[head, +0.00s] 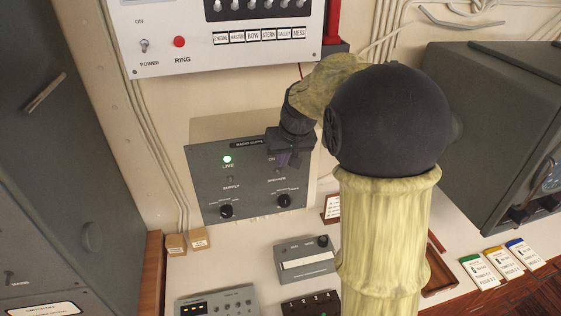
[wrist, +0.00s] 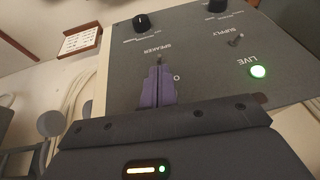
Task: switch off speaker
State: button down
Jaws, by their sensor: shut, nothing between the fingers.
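The grey radio supply panel (head: 245,185) stands on the desk against the wall; it also fills much of the wrist view (wrist: 195,50). Its speaker switch (wrist: 159,58) is a small toggle above the SPEAKER label in the head view. In the wrist view it lies right at the tips of my gripper (wrist: 157,68); I cannot tell whether they touch. My gripper (head: 283,164) is shut and empty, its purple fingers pointing at the panel. The supply switch (wrist: 236,40) and the lit green LIVE lamp (wrist: 258,71) are beside it. The speaker switch's exact tilt is unclear.
Two black knobs, one at left (head: 226,211) and one at right (head: 284,201), sit low on the panel. A white intercom box (head: 215,45) hangs above. A small grey device (head: 305,260) stands on the desk in front. A large grey monitor (head: 490,130) is at the right.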

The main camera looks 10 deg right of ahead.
aim_at(278, 172)
jog(key=shift+p+x, duration=0.6)
jog(key=shift+x, duration=1.3)
jog(key=shift+d+f+b, duration=0.1)
jog(key=shift+f+b, duration=0.15)
jog(key=shift+b, duration=0.55)
jog(key=shift+s+r, duration=0.15)
